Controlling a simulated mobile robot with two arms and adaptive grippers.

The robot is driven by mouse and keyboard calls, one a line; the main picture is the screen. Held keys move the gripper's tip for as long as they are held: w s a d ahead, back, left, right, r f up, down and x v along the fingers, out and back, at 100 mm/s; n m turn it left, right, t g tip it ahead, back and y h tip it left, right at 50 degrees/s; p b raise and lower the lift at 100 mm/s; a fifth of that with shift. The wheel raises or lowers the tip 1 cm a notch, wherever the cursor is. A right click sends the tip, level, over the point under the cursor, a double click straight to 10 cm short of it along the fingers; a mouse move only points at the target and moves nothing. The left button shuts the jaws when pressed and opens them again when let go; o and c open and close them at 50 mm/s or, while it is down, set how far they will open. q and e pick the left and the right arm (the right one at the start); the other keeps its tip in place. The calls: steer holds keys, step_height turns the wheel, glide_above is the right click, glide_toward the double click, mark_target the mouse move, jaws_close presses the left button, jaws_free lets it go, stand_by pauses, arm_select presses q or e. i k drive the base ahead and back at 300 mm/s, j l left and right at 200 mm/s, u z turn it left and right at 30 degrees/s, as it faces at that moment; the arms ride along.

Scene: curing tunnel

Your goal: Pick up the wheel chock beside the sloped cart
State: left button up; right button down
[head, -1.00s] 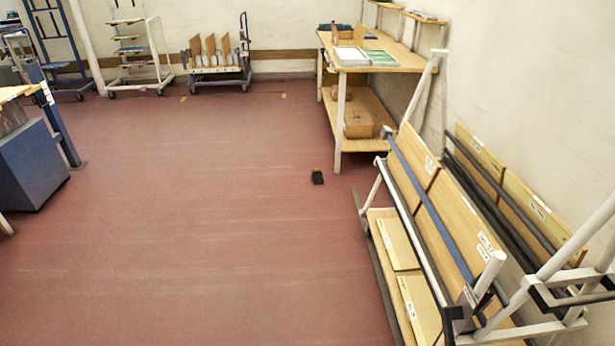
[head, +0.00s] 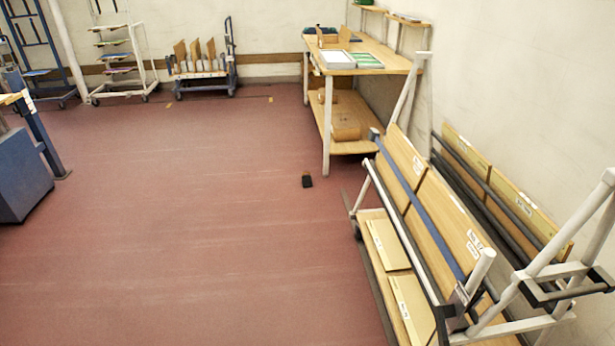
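The wheel chock (head: 307,181) is a small dark block with a yellowish top edge. It lies on the red floor, left of the far end of the sloped cart and a little in front of the wooden workbench. The sloped cart (head: 471,318) has a pale metal frame and carries leaning wooden boards on its slanted sides. It stands at the right of the head view, near the wall. Neither of my grippers shows in the head view.
A wooden workbench (head: 383,68) with a lower shelf stands behind the chock by the right wall. A low trolley (head: 205,75) and a white rack (head: 146,72) line the back wall. A blue-grey cabinet (head: 22,177) is at the left. The middle floor is open.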

mark_target(306, 179)
steer(key=i+u, duration=0.15)
steer(key=i, duration=3.4)
